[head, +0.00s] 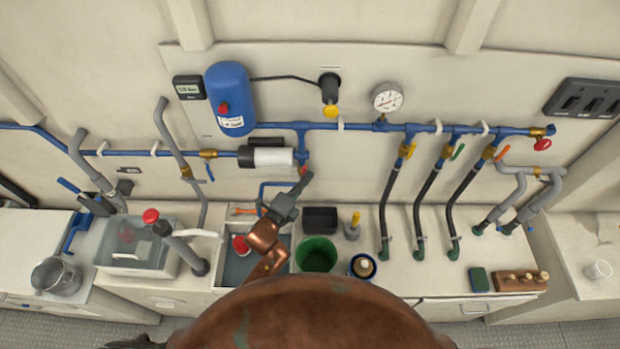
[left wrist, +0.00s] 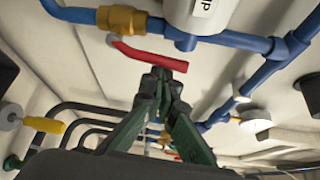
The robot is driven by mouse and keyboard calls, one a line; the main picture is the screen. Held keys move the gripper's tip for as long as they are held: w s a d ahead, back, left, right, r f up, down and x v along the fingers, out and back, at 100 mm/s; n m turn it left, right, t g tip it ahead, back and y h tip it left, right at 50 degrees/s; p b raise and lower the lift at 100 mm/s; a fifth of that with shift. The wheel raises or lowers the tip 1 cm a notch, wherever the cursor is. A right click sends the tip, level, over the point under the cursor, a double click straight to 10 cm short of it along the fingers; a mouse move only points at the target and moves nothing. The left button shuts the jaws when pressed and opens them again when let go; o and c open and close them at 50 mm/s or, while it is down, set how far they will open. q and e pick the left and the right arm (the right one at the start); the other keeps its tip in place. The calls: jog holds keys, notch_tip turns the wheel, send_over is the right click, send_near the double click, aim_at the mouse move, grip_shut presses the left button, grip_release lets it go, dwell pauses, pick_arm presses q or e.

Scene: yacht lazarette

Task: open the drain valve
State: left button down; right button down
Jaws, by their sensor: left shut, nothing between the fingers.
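A valve with a red lever (left wrist: 150,56) and a brass body (left wrist: 122,18) sits on a blue pipe in the left wrist view. The lever slants slightly down to the right. In the head view a small orange-red valve (head: 303,167) shows below the blue pipe, right of the white pump, partly hidden by my gripper. My left gripper (head: 304,177) is shut and empty, with its tips right by this valve. In the left wrist view the fingertips (left wrist: 162,78) are close to the lever's free end; I cannot tell whether they touch. My right gripper is out of view.
The pump (head: 272,156) hangs on the wall left of the gripper. A green bucket (head: 316,255), a black box (head: 319,220) and a sink (head: 236,270) are on the counter below.

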pick_arm(q)
jog(key=shift+w+a+n+b, duration=0.15)
jog(key=shift+a+n+b, duration=0.2)
jog(key=shift+a, duration=0.65)
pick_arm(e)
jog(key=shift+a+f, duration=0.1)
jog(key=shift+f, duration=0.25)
